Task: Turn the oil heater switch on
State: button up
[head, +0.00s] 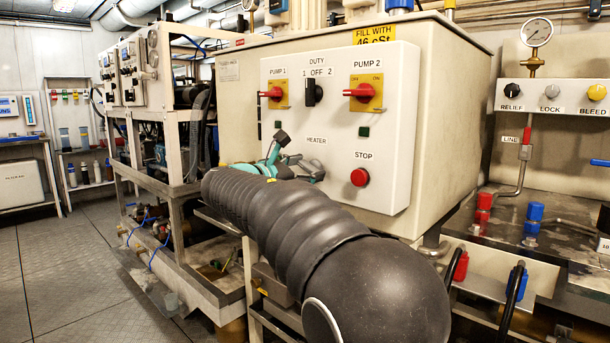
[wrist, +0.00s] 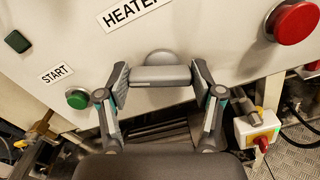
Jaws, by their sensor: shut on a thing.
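The heater switch (wrist: 161,76) is a dark grey knob with a bar-shaped grip, below the HEATER label (wrist: 130,12) in the wrist view. Its round base shows just above the bar. My gripper (wrist: 161,84) has one finger at each end of the bar and is shut on it. In the head view my gripper (head: 285,160) is at the lower left of the white control panel (head: 335,95), left of the HEATER label. My gripper and arm hide the switch there. Which position the switch points to cannot be read.
The green START button (wrist: 77,98) is close left of my gripper. A red STOP button (head: 360,177) sits to the right. Above are red PUMP 1 (head: 272,93) and PUMP 2 (head: 362,92) handles and a black DUTY selector (head: 313,92). Open floor (head: 70,260) lies left.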

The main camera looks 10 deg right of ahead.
jog(key=m+b, duration=0.2)
jog(key=m, duration=0.1)
jog(key=shift+f+m, duration=0.15)
jog(key=shift+m, duration=0.25)
jog(key=m+b, duration=0.2)
jog(key=m, duration=0.1)
jog(key=shift+s+m+b, duration=0.1)
jog(key=shift+m+b, duration=0.2)
jog(key=shift+b, duration=0.1)
jog(key=m+b, duration=0.2)
jog(key=m, duration=0.1)
jog(key=shift+d, duration=0.1)
jog(key=shift+m+b, duration=1)
jog(key=shift+m, duration=0.5)
jog(key=o, duration=1.1)
jog(key=shift+o, duration=0.2)
jog(key=shift+s, duration=0.1)
jog(key=v, duration=1.2)
